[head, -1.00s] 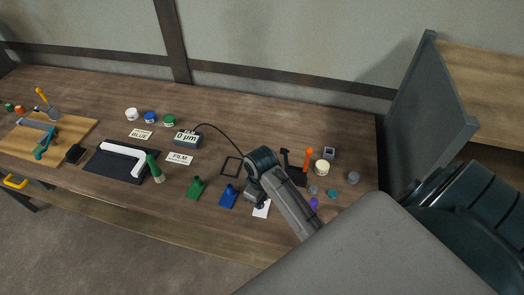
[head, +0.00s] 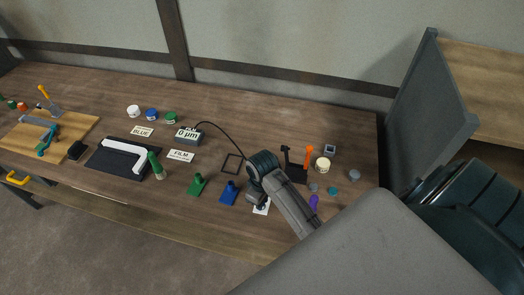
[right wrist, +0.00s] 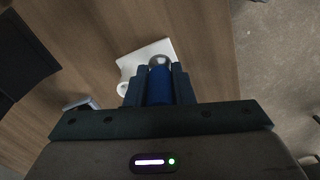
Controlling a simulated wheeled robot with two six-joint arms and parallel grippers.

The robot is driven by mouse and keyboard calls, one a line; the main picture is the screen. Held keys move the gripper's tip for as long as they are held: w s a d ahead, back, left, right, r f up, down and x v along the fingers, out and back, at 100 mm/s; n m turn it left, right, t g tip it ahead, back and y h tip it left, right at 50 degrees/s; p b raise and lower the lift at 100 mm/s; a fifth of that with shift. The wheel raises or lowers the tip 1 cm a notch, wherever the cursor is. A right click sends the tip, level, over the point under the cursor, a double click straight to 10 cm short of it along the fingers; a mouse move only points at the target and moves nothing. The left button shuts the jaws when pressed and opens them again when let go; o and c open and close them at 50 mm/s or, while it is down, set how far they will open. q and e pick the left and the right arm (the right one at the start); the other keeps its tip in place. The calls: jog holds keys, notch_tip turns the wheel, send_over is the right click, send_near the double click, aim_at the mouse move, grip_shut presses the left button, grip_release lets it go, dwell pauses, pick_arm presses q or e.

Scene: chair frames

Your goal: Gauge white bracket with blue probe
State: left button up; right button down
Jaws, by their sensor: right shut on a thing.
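The white bracket (head: 121,152) is an L-shaped piece lying on a black mat (head: 113,169) at the left of the bench. My right gripper (head: 257,201) is well to its right, low over a small white card (head: 262,208). In the right wrist view my gripper (right wrist: 160,75) is shut on the blue probe (right wrist: 160,86), a blue cylinder with a round metallic end. That end shows in front of the white card (right wrist: 150,52); contact cannot be told. The gauge box (head: 187,136) reads 0 µm, and a black cable runs from it toward my right gripper. My left gripper is not in view.
A green-handled tool (head: 155,166) stands at the mat's right edge. Green (head: 197,186) and blue (head: 229,194) stands lie between mat and gripper. Signs reading BLUE (head: 142,132) and FILM (head: 180,156) lie behind. A black rack (head: 294,170) and cups are at right.

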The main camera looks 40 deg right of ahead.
jog(key=shift+s+f, duration=0.1)
jog(key=shift+f, duration=0.5)
dwell(1.4)
jog(key=shift+r, duration=3.6)
